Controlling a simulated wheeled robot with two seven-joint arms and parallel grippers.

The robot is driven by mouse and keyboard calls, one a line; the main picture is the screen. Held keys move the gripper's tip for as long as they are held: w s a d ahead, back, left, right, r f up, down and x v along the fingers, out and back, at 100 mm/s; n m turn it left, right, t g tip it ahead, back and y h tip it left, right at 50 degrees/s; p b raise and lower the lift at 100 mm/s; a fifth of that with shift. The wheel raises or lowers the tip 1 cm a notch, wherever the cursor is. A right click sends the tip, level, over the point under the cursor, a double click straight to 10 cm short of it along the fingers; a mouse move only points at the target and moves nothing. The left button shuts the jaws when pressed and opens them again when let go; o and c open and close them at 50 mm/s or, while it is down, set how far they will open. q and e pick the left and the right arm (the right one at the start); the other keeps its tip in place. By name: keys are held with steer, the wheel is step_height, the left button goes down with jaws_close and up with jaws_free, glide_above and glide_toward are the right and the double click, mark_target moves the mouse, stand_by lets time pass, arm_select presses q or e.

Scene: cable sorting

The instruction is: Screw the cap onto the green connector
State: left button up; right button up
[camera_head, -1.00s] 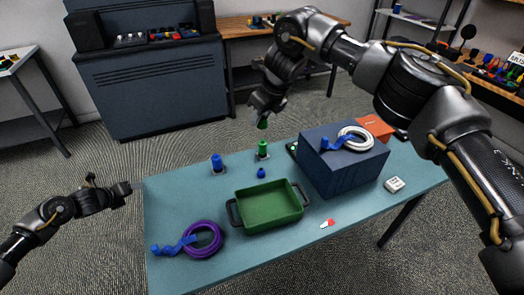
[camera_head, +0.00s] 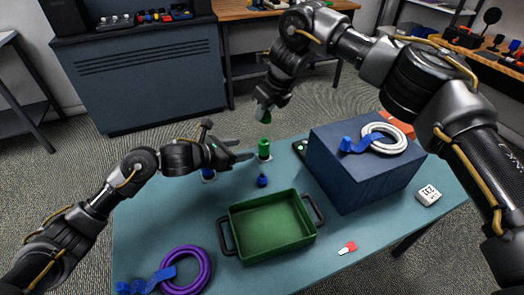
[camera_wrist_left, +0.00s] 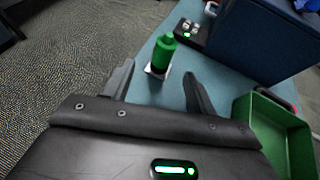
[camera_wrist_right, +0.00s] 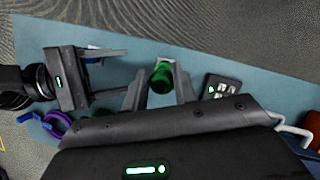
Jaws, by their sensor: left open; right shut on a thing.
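The green connector (camera_head: 264,147) stands upright on a small pale base near the table's far edge. My right gripper (camera_head: 264,108) is above it, shut on the green cap (camera_head: 265,117), with a gap between cap and connector. In the right wrist view, green (camera_wrist_right: 162,77) shows between the fingers; cap and connector are hard to tell apart there. My left gripper (camera_head: 240,153) is open and empty, just left of the connector. In the left wrist view the connector (camera_wrist_left: 161,53) is ahead, between the spread fingers' directions.
A blue connector (camera_head: 208,174) is partly hidden by my left gripper. A small blue cap (camera_head: 262,181), a green tray (camera_head: 229,222), a purple cable coil (camera_head: 204,269) and a large blue box (camera_head: 365,184) with a white coil (camera_head: 397,143) are on the table.

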mark_target(268, 144)
arm_select(q)
steer(key=shift+w+d, duration=0.1)
steer(key=shift+d, duration=0.3)
arm_select(e)
steer(key=shift+w+f, duration=0.1)
steer(key=shift+w, duration=0.15)
arm_select(q)
steer(key=shift+d+r, duration=0.1)
arm_select(e)
steer(key=shift+s+d, duration=0.1)
arm_select(q)
steer(key=shift+s+a+r, duration=0.2)
steer(key=shift+s+r, duration=0.2)
steer(key=shift+s, duration=0.25)
arm_select(e)
steer(key=shift+s+a+r, duration=0.2)
steer(key=shift+s+r, duration=0.35)
steer(key=shift+s, duration=0.1)
steer(key=shift+s+a+r, duration=0.1)
steer(key=shift+a, duration=0.05)
arm_select(q)
steer(key=shift+w+f, duration=0.15)
steer(key=shift+w, duration=0.05)
arm_select(e)
steer(key=shift+w+f, duration=0.2)
arm_select(q)
steer(key=x, duration=1.2)
arm_select(e)
steer(key=shift+w+f, duration=0.1)
steer(key=shift+w, duration=0.05)
